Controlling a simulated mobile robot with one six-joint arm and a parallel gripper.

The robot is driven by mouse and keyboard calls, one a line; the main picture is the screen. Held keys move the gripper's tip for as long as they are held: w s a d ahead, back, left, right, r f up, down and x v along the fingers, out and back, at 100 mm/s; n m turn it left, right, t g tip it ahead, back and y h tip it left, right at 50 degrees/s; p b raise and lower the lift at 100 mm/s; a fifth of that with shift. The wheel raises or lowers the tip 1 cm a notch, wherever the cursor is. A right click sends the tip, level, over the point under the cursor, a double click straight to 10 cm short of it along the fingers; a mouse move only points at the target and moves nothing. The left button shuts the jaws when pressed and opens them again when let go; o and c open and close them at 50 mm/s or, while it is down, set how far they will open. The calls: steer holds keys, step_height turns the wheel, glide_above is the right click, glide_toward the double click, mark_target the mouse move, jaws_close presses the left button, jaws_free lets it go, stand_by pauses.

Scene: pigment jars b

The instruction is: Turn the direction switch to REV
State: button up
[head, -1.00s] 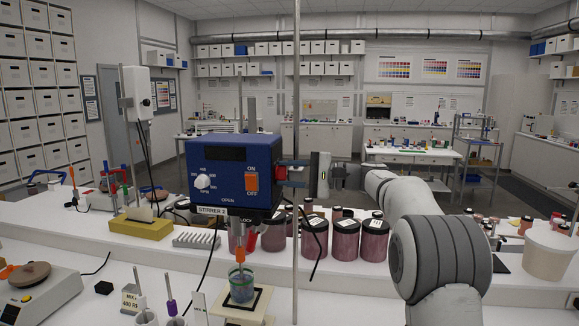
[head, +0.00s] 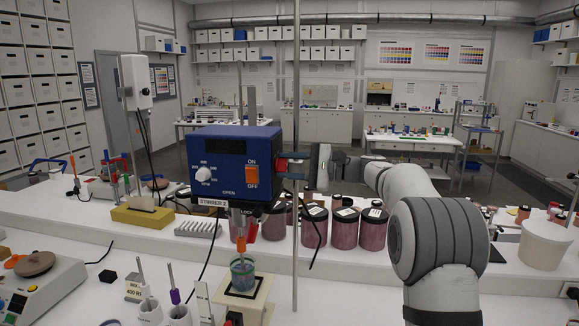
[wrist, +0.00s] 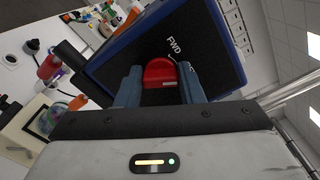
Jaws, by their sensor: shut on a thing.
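The direction switch is a red knob (wrist: 160,73) on the dark side panel of the blue stirrer box (head: 225,150). A white FWD label (wrist: 174,46) is printed just above the knob in the wrist view. No REV label shows there. My gripper (wrist: 160,90) has its two blue-grey fingers on either side of the knob and is shut on it. In the head view my gripper (head: 302,166) reaches the box's right side from the right, and the fingers partly hide the knob. I cannot tell exactly where the knob points.
A vertical metal rod (head: 296,230) stands close by my gripper. Below the box, a beaker (head: 242,273) stands on a small platform. Several lidded pigment jars (head: 344,229) stand behind and below my arm. A white tub (head: 545,245) is at the right.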

steer(key=o, duration=1)
steer(key=shift+s+d+b, duration=0.25)
steer(key=shift+d+b, duration=0.2)
steer(key=shift+d, duration=0.8)
steer(key=shift+s+d+b, duration=0.25)
steer(key=shift+d+b, duration=0.2)
steer(key=shift+d, duration=0.85)
steer(key=shift+s+d+b, duration=0.25)
steer(key=shift+d+b, duration=0.2)
steer(key=shift+d, duration=0.8)
